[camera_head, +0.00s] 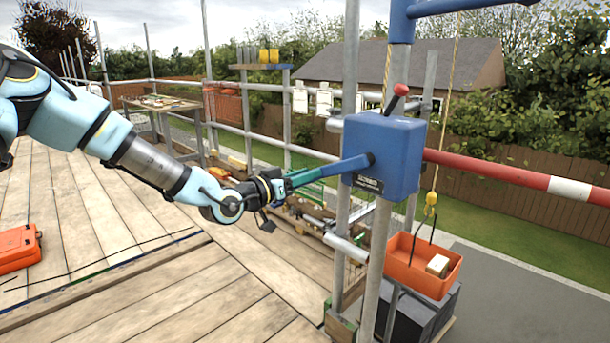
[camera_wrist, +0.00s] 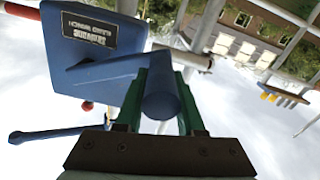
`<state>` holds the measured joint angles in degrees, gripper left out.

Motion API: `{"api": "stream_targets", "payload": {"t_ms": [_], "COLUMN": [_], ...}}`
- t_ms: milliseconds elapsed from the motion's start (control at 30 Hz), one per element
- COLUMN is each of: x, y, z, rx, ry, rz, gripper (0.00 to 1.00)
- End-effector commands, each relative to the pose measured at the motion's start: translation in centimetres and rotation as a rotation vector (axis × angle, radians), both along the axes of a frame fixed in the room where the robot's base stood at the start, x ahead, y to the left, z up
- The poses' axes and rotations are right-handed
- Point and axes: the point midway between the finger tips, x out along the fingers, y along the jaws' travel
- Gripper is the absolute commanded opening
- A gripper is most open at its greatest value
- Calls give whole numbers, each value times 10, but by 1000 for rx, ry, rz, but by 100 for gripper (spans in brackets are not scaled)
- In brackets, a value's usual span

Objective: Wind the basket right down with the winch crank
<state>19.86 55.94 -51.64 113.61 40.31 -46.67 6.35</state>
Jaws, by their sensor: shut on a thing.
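The blue winch (camera_head: 388,155) is mounted on a scaffold pole, with its blue crank (camera_head: 335,168) reaching out to the left. My gripper (camera_head: 284,184) is shut on the crank's outer end. In the wrist view, the green fingers of my gripper (camera_wrist: 161,100) stand either side of the crank's blue round handle (camera_wrist: 162,98). The winch housing (camera_wrist: 95,50) fills the upper left there. The orange basket (camera_head: 422,266) hangs from a yellow hook (camera_head: 431,199) on the rope, right of the winch. A pale block (camera_head: 438,265) lies in it.
A red-and-white rail (camera_head: 520,179) runs right from the winch. Dark grey stacked blocks (camera_head: 415,315) show just below and behind the basket; I cannot tell whether they touch. An orange case (camera_head: 18,248) lies on the plank deck (camera_head: 130,250) at left.

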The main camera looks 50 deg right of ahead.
Motion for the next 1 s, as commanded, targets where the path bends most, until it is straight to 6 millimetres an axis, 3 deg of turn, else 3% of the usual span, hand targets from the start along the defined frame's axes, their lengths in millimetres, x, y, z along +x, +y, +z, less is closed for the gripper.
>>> {"api": "stream_targets", "payload": {"t_ms": [767, 1000], "x": [7, 6], "y": [0, -9], "z": [2, -6], "rx": [-5, -1], "ry": [-2, 41], "rz": [12, 13], "gripper": [0, 0]}}
